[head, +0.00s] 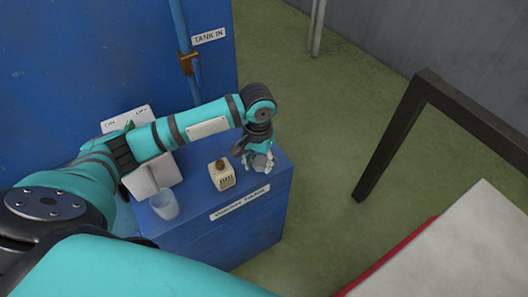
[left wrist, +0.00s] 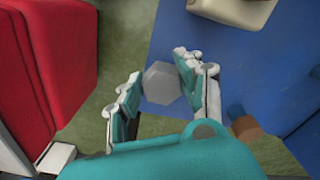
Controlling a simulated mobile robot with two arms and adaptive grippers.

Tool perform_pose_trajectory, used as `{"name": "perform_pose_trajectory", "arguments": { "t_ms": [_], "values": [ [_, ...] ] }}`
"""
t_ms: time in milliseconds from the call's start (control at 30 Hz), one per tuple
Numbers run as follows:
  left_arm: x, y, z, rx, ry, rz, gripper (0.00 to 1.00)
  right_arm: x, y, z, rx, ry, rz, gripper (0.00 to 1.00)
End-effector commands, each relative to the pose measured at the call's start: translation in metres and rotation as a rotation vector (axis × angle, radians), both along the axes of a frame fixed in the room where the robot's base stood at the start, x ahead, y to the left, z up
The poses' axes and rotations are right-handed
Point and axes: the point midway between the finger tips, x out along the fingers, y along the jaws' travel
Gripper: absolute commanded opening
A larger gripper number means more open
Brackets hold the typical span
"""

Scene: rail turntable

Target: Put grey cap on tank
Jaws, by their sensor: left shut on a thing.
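My left gripper (head: 262,163) is over the right end of a low blue box (head: 240,232) with a white label on its front. In the left wrist view my left gripper (left wrist: 158,76) has its fingers around a grey hexagonal cap (left wrist: 162,84) and is shut on it. Blue surface and some green floor show beyond the cap. I cannot tell whether the cap touches the box top. A tall blue tank (head: 90,60) with a "TANK IN" label stands behind. My right gripper is not in view.
A cream block (head: 223,180) with a brown knob and a clear cup (head: 164,205) stand on the box. A blue pipe with a brass valve (head: 187,64) runs up the tank. A dark frame (head: 395,140) and a red-edged pale surface (head: 460,250) are at right, with green floor between.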

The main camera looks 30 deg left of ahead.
Motion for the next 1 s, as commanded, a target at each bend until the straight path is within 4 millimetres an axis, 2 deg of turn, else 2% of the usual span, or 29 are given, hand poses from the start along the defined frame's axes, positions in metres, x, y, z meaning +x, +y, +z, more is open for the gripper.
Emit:
{"name": "perform_pose_trajectory", "arguments": {
  "t_ms": [33,100,200,433,533,667,1000],
  "values": [
    [0.014,0.003,0.001,0.000,-0.001,0.004,0.00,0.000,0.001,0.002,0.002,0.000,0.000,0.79],
    [0.030,0.007,-0.001,-0.001,-0.001,0.003,0.00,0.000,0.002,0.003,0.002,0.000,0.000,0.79],
    [0.046,0.012,-0.003,0.000,0.000,0.002,0.00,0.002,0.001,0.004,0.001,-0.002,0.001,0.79],
    [0.065,0.017,-0.005,0.000,-0.001,0.001,0.00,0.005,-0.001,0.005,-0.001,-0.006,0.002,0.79],
    [0.062,0.017,-0.023,0.001,0.005,0.000,0.00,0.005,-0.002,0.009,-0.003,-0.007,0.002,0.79],
    [0.063,0.017,-0.038,0.000,0.001,-0.001,0.00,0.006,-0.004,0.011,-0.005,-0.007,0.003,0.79],
    [0.062,0.017,-0.042,0.000,0.000,-0.001,0.00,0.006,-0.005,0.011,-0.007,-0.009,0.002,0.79]
  ]
}}
